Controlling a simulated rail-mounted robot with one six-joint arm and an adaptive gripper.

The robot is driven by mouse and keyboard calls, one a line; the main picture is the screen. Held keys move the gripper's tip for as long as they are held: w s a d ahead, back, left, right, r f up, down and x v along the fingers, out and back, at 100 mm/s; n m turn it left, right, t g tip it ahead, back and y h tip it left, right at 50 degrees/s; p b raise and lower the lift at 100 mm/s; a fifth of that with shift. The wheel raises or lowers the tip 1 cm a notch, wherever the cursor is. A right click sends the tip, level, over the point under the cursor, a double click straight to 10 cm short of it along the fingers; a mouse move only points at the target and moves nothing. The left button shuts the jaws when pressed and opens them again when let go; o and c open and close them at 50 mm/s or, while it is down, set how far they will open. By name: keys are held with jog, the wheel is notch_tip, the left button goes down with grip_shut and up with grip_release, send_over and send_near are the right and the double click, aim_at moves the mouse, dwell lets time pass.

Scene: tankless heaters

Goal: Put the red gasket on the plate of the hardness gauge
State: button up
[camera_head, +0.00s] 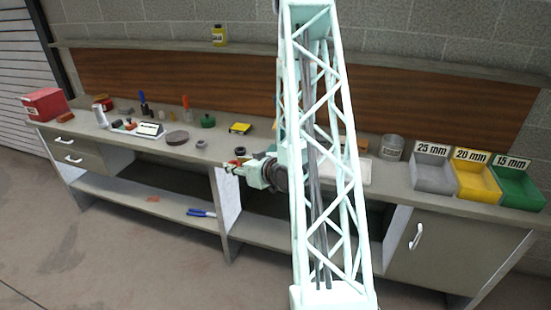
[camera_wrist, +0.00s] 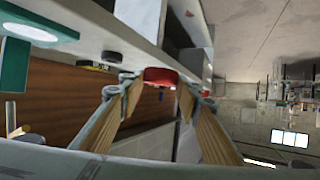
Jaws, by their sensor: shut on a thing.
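The red gasket (camera_wrist: 160,76) is between the fingertips of my gripper (camera_wrist: 157,84) in the wrist view. The gripper is shut on it and holds it clear of the bench top. In the head view my gripper (camera_head: 229,168) is at the front edge of the bench, left of my lattice arm. A teal stand with a pale round plate (camera_wrist: 40,24) shows at the upper left of the wrist view and looks like the hardness gauge. I cannot pick out this stand in the head view, where my arm covers part of the bench.
A dark ring (camera_head: 240,151) and a yellow block (camera_head: 240,128) lie on the bench near the gripper. Small items crowd the left part, with a red box (camera_head: 45,104) at the end. A can (camera_head: 392,147) and grey, yellow (camera_head: 478,180) and green bins stand at the right.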

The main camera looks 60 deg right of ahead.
jog(key=s+d, duration=0.5)
jog(key=s, duration=0.3)
jog(key=s+d+r+m+h+b, duration=0.1)
jog(key=s+d, duration=0.4)
jog(key=s, duration=0.4)
jog(key=shift+r, duration=0.2)
jog(key=w+d, duration=0.3)
jog(key=w, duration=0.1)
jog(key=w+d+f+b, duration=0.1)
jog(key=w+d, duration=0.2)
jog(key=d, duration=0.1)
jog(key=w+d, duration=0.4)
jog(key=shift+w+f+b, duration=0.25)
jog(key=shift+w+b, duration=0.1)
jog(key=shift+b, duration=0.05)
jog(key=shift+a+f, duration=0.1)
jog(key=shift+f, duration=0.05)
jog(key=shift+f+b, duration=0.55)
jog(key=shift+f, duration=1.05)
jog(key=shift+f, duration=0.2)
jog(key=o, duration=0.9)
